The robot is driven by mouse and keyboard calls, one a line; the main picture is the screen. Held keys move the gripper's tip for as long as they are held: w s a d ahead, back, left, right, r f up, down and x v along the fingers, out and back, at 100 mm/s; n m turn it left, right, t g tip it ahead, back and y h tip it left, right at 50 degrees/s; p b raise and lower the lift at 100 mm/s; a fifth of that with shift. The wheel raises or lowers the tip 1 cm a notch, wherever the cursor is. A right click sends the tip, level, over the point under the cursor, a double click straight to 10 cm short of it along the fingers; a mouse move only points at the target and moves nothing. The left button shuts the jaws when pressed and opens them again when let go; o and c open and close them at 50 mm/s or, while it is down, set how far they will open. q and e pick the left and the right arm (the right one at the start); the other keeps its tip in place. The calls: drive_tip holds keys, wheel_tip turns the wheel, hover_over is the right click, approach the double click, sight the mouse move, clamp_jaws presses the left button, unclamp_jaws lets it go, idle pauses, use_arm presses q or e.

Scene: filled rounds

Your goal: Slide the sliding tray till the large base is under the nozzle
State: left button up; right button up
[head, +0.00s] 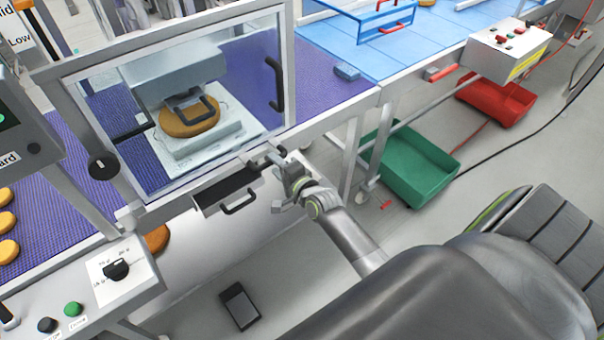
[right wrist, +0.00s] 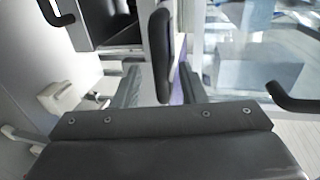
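A large round golden-brown base (head: 190,121) sits on a pale plate (head: 172,158) behind the clear door of the machine. The grey nozzle head (head: 180,75) is above it, with dark parts in front of the base. My right gripper (head: 279,170) is outside, at the front rail beside a small dark handle (head: 262,158). In the right wrist view, a dark bar (right wrist: 162,45) stands between the two fingers (right wrist: 162,88), with gaps on both sides, so the gripper is open around it. My left gripper is not in view.
A black drawer (head: 225,190) with a handle hangs below the rail. The clear door has a black handle (head: 276,84). A control box (head: 80,295) stands at lower left. Green (head: 410,160) and red (head: 497,98) bins stand at right. A tablet (head: 240,305) lies on the floor.

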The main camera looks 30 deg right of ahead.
drive_tip(key=a+b+v, duration=0.1)
drive_tip(key=v, duration=1.1)
drive_tip(key=shift+s+d, duration=0.2)
drive_tip(key=shift+d, duration=0.2)
drive_tip(key=s+d+f+n+g+h+b, duration=0.1)
drive_tip(key=s+f+n+g, duration=0.25)
drive_tip(key=f, duration=0.75)
drive_tip(key=s+d+f+n+g, duration=0.15)
drive_tip(key=s+f, duration=0.35)
drive_tip(key=f, duration=0.5)
drive_tip(key=s+d+f+n+g+h+b, duration=0.1)
drive_tip(key=s+f+n+g, duration=0.3)
drive_tip(key=f, duration=0.7)
drive_tip(key=s+f+n+g, duration=0.2)
drive_tip(key=s+f+n, duration=0.2)
drive_tip(key=s+f, duration=0.3)
drive_tip(key=s+f+n+g, duration=0.3)
drive_tip(key=s+f, duration=0.4)
drive_tip(key=s, duration=1.1)
drive_tip(key=shift+a+f+n+b, duration=0.35)
drive_tip(key=shift+a+n+b, duration=0.05)
drive_tip(key=shift+a, duration=0.05)
